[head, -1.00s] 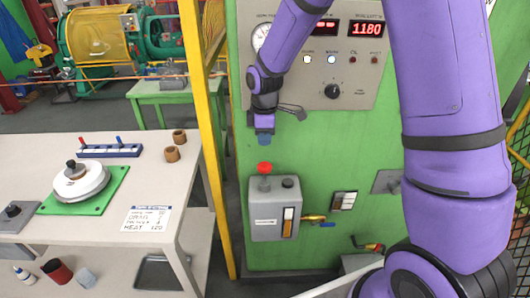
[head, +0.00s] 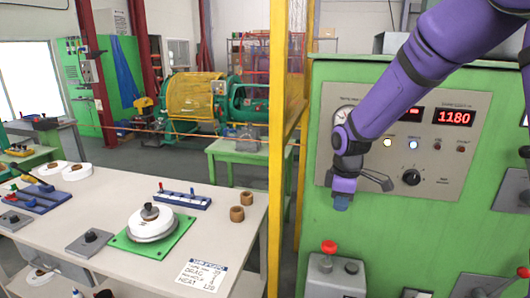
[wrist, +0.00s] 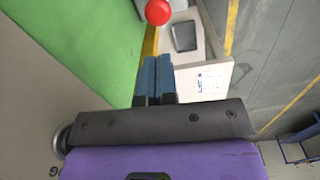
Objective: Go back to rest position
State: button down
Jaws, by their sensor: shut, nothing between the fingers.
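My gripper (head: 341,202) hangs at the end of my purple arm in front of the green machine cabinet (head: 400,235), just below the gauge panel (head: 385,180). It points down and stays apart from the red button (head: 329,247) beneath it. In the wrist view the two blue fingers (wrist: 156,75) lie side by side, shut and empty. The red button also shows in the wrist view (wrist: 158,12), beyond the fingertips. The gauge is partly hidden by my arm. The right display reads 1180.
A yellow post (head: 277,150) stands between the cabinet and a white workbench (head: 110,195). The bench holds a white round part (head: 151,226) on a green plate, a blue rack (head: 182,200) and brown rings (head: 237,213). Green and yellow machinery (head: 200,97) stands behind.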

jog(key=s+d+r+m+t, duration=0.1)
jog(key=s+d+r+m, duration=0.15)
jog(key=s+r, duration=0.4)
jog(key=s+d+r+m+t, duration=0.1)
jog(key=s+d+r+m, duration=0.1)
jog(key=s+r+m, duration=0.35)
jog(key=s+d+r+m+t, duration=0.1)
jog(key=s+r+m, duration=0.1)
jog(key=s, duration=0.6)
jog(key=s+d+r+m+t, duration=0.1)
jog(key=s+d+r+m, duration=0.1)
jog(key=s+r, duration=0.3)
jog(key=s+m, duration=0.1)
jog(key=s, duration=0.2)
jog(key=shift+s+t, duration=0.2)
jog(key=shift+t, duration=0.2)
jog(key=shift+w+a, duration=0.1)
jog(key=shift+w, duration=0.05)
